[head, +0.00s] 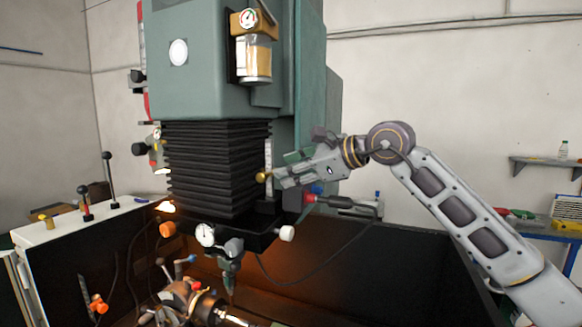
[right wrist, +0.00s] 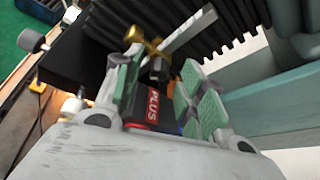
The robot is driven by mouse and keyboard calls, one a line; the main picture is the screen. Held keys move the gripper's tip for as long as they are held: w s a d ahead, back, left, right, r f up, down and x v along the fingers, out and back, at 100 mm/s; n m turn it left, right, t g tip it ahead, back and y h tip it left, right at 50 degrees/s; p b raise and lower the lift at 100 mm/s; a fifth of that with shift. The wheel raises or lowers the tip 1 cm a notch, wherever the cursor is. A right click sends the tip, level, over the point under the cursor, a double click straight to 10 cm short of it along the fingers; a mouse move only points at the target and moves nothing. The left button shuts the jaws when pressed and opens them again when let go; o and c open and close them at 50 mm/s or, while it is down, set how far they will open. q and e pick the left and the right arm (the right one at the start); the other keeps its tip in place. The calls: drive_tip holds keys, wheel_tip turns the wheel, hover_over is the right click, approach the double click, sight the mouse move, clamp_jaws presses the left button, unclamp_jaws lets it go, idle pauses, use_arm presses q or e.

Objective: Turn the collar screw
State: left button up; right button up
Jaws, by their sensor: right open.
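The collar screw (head: 262,177) is a small brass knob beside the upright steel scale, in front of the black bellows. In the right wrist view the brass screw (right wrist: 152,48) shows a cross-shaped head just beyond the fingertips, closer to the left finger. My right gripper (head: 281,177) reaches in from the right, its fingertips close to the screw; I cannot tell whether they touch it. In the right wrist view the gripper (right wrist: 166,78) is open, with green-padded fingers apart and no screw between them. My left gripper is not in view.
The black bellows (head: 205,165) hang under the green machine head (head: 200,65). The steel scale (right wrist: 190,30) runs past the screw. A dial gauge (head: 205,235) and white knob (head: 287,233) sit lower.

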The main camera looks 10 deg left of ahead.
drive_tip(key=shift+w+a+f, duration=0.1)
drive_tip(key=shift+a+f, duration=0.05)
drive_tip(key=shift+a, duration=0.05)
clamp_jaws()
drive_tip(key=shift+m+g, duration=0.4)
drive_tip(key=shift+m, duration=0.1)
idle(0.3)
unclamp_jaws()
drive_tip(key=v, duration=1.2)
idle(0.4)
